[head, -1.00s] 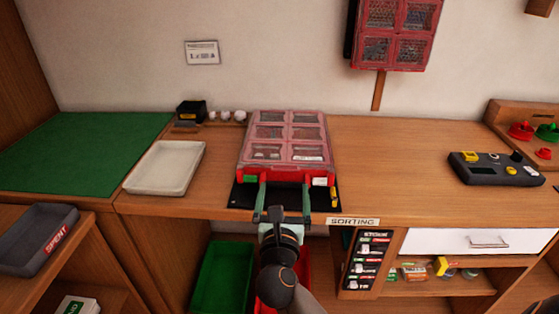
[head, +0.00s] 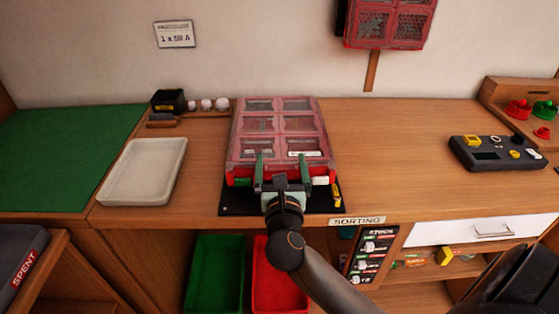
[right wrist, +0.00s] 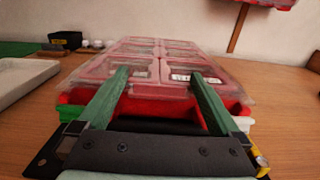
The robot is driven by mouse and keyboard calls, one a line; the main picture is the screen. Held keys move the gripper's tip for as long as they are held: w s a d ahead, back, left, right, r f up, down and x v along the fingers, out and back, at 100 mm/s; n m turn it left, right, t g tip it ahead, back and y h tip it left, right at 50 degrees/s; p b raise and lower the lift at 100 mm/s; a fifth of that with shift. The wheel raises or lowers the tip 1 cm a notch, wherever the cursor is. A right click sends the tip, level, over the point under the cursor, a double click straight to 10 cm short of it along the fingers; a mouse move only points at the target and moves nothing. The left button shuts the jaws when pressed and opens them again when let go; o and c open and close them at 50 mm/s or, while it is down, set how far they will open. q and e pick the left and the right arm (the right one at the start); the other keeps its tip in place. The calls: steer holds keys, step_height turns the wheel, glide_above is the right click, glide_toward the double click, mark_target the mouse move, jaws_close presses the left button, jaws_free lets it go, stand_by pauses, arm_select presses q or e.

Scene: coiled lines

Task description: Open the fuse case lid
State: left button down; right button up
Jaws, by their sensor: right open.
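The red fuse case (head: 240,182) lies on a black mat (head: 232,205) at the front of the bench. Its clear, red-ribbed lid (head: 279,128) is down, with several compartments showing through it. My right gripper (head: 284,158) is open at the case's front edge, its two green fingers apart and pointing at the lid. In the right wrist view the fingers (right wrist: 160,75) reach over the red front wall to the lid's near edge (right wrist: 158,83). I cannot tell whether they touch it. My left gripper is not in view.
A white tray (head: 113,196) stands left of the case. A dark control box (head: 497,155) is at the right. A green bin (head: 215,270) and a red bin (head: 278,285) sit below the bench.

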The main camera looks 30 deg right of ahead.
jaws_close()
stand_by(0.8)
